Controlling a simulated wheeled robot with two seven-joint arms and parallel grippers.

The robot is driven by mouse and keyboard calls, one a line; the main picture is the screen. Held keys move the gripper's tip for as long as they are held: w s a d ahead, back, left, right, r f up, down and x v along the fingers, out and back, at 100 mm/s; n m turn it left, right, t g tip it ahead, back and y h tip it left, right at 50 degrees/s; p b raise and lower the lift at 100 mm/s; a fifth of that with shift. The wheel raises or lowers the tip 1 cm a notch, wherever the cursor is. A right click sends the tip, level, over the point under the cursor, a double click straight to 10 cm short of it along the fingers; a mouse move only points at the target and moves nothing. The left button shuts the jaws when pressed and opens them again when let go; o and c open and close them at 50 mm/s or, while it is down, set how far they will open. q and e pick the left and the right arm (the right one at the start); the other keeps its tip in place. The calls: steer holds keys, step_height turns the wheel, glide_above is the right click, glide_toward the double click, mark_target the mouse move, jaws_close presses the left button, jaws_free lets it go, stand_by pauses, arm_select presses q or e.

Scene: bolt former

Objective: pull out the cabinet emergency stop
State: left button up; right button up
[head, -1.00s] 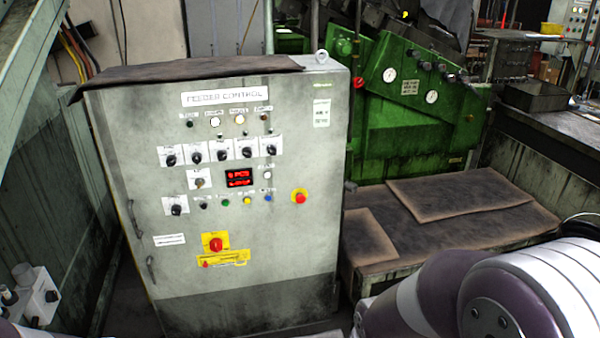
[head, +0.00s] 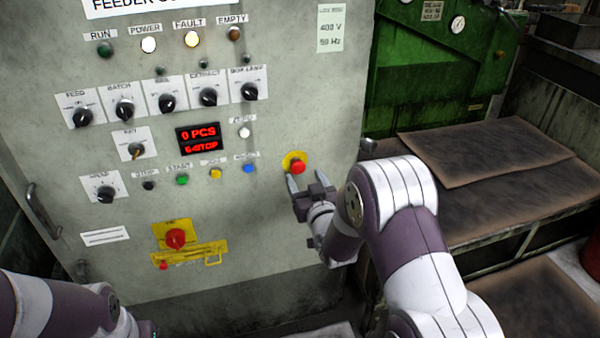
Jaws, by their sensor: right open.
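The cabinet emergency stop (head: 298,166) is a red mushroom button on a yellow round plate, at the right side of the grey feeder control cabinet (head: 300,80). My right gripper (head: 306,180) is open just below the button, its fingers pointing up toward it. One finger is at the button's lower left, the other at its lower right. I cannot tell whether they touch it. The red display (head: 199,137) reads "0 PCS" and "E-STOP". My left arm shows at the lower left, but its gripper is not in view.
A red rotary switch (head: 175,238) on a yellow plate sits lower on the cabinet. Several black knobs and coloured buttons are left of the emergency stop. A bench with brown mats (head: 490,150) and a green machine (head: 440,80) stand to the right.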

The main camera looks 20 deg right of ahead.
steer(key=w, duration=0.4)
steer(key=shift+w, duration=0.4)
steer(key=shift+a, duration=0.1)
steer(key=c, duration=1.1)
steer(key=shift+s+f+b, duration=0.15)
steer(key=shift+s+b, duration=0.25)
steer(key=shift+s, duration=0.1)
steer(key=o, duration=1.1)
steer(key=shift+s, duration=0.1)
glide_toward(299, 168)
steer(key=s, duration=0.4)
steer(key=shift+s, duration=0.3)
